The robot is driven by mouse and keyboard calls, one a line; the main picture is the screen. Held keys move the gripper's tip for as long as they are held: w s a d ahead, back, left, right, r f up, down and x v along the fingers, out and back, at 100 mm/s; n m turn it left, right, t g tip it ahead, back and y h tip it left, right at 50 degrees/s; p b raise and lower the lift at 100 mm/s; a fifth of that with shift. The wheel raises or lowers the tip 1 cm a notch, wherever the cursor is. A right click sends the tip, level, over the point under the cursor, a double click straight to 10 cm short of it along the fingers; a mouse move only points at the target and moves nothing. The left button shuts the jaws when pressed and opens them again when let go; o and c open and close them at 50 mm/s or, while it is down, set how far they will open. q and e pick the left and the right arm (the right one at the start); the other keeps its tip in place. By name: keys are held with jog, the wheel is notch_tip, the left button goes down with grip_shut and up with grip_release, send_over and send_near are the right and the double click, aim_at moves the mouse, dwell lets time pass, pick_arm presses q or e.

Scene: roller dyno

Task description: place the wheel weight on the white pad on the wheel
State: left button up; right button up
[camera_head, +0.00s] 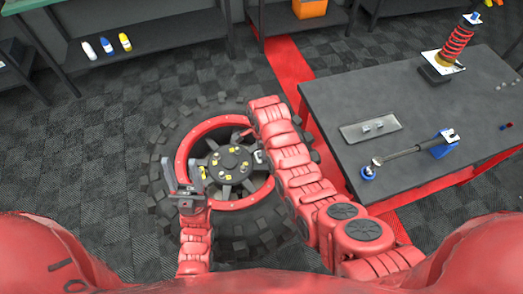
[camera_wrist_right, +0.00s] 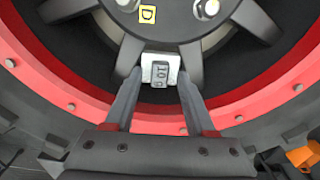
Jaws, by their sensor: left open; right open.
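The wheel (camera_head: 222,204) has a red rim and a black spoked hub and lies in the middle of the head view. In the right wrist view a grey wheel weight (camera_wrist_right: 159,77) with raised digits sits against the white pad (camera_wrist_right: 147,63) on a spoke, covering much of it. My right gripper (camera_wrist_right: 157,82) is open, with one finger on each side of the weight; I cannot tell whether they touch it. In the head view my right arm mostly hides this gripper. My left gripper (camera_head: 182,172) is open and empty over the wheel's left side.
Several bottles (camera_head: 107,46) stand on the shelf at upper left. The floor left of the wheel is clear.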

notch_tip(320, 180, up, 5)
jog(key=shift+r+b, duration=0.2)
jog(key=shift+b, duration=0.8)
notch_tip(320, 180, up, 6)
jog(key=p, duration=0.5)
jog(key=shift+r, duration=0.2)
jog(key=shift+f, duration=0.1)
